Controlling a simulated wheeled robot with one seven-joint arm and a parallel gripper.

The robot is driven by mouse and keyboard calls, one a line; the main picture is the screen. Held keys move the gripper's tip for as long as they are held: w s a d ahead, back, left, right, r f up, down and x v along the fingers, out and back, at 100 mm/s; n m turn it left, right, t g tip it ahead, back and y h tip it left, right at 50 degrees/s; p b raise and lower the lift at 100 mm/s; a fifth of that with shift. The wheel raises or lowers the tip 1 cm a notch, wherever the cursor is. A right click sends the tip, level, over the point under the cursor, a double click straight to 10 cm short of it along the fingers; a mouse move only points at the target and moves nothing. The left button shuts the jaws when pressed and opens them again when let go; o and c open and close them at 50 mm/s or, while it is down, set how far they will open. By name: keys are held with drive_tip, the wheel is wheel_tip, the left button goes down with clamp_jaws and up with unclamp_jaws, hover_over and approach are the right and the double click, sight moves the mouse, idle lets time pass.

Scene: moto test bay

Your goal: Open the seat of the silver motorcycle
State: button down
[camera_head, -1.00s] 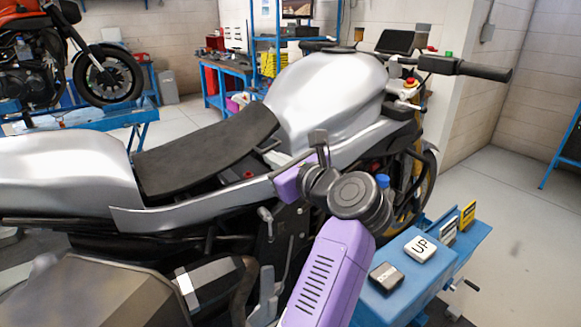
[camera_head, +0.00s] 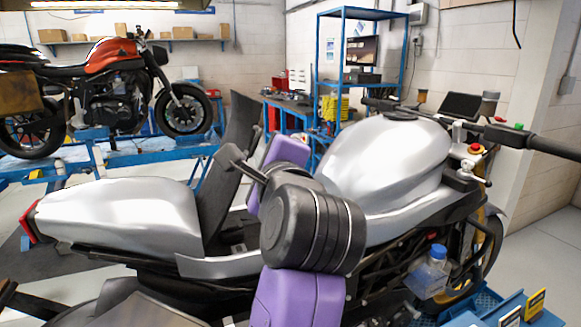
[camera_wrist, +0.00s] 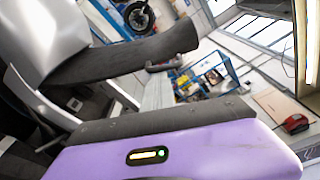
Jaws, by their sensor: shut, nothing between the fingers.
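The silver motorcycle (camera_head: 385,165) stands across the head view, with its tail (camera_head: 120,212) at left. Its black seat (camera_head: 212,190) is raised and tilted steeply up, its hinge side toward the tail. The opening under it is partly hidden by my arm. My gripper (camera_head: 236,152) is shut and empty, close against the tank-facing side of the raised seat; I cannot tell whether it touches. In the wrist view the seat (camera_wrist: 115,60) spreads from the silver tail (camera_wrist: 45,35), above my purple gripper body; the fingertips are not clear there.
An orange motorcycle (camera_head: 110,75) stands on a blue lift at back left. A blue shelf (camera_head: 345,75) and bench are behind the tank. The handlebar (camera_head: 535,140) reaches right. A bottle with a blue cap (camera_head: 430,275) is at the lower right.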

drive_tip(key=shift+s+a+r+n, duration=0.25)
drive_tip(key=shift+a+r+n, duration=0.1)
drive_tip(key=shift+a, duration=0.4)
drive_tip(key=shift+s+a+r+n, duration=0.2)
drive_tip(key=shift+s+a+n, duration=0.1)
drive_tip(key=shift+a, duration=0.45)
drive_tip(key=shift+s+a+r+n, duration=0.2)
drive_tip(key=shift+a+r+n, duration=0.15)
drive_tip(key=shift+a, duration=0.4)
drive_tip(key=shift+f, duration=0.1)
